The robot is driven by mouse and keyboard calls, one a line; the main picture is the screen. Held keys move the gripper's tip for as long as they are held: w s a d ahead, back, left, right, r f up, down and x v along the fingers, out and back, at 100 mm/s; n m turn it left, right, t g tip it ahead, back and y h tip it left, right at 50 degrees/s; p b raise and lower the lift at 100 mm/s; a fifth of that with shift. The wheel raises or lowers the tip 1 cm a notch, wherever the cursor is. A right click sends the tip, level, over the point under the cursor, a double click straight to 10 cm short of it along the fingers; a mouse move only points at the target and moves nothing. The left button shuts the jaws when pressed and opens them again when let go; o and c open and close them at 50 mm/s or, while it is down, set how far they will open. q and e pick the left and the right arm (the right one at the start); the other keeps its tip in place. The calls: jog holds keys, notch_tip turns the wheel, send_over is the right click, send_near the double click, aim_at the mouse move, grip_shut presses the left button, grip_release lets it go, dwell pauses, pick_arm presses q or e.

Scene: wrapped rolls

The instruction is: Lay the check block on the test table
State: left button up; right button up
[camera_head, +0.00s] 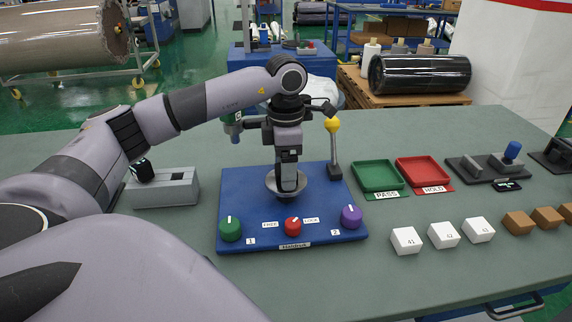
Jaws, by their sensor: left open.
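A blue test panel (338,226) stands on the green bench, with a round silver plate (272,183) near its middle, which looks like the test table. My left gripper (287,192) points down over this plate and covers much of it. It is open, and I see no block between its fingers. Whether the fingertips touch the plate cannot be told. Three white numbered blocks (443,235) stand in a row to the right of the panel. Which thing is the check block is not clear from this view. My right gripper is not in view.
Green tray (378,178) and red tray (424,172) are empty. Brown blocks (518,223) stand at right; a grey box (165,190) stands left.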

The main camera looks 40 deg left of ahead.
pick_arm(q)
jog(key=shift+r, duration=3.55)
jog(key=shift+s, duration=0.1)
